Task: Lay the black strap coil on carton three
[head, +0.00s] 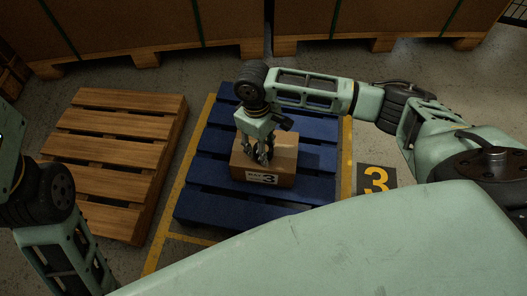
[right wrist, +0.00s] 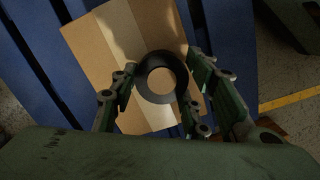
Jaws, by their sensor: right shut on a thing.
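Carton three is a brown cardboard box (head: 284,160) with a white label reading 3, standing on the blue pallet (head: 208,165). My right gripper (head: 262,158) points down over the carton's left part. In the right wrist view, the black strap coil (right wrist: 141,76) is a ring between the fingers of my right gripper (right wrist: 160,92), which is shut on it. The coil shows over the carton top (right wrist: 95,62). I cannot tell whether it touches the cardboard. In the head view the fingers mostly hide the coil. My left arm shows at the left edge, its gripper out of view.
A bare wooden pallet (head: 120,145) lies left of the blue one. Yellow floor lines (head: 183,185) edge the blue pallet, with a floor sign 3 (head: 376,180) on its right. Large brown crates on pallets (head: 130,30) stand along the back.

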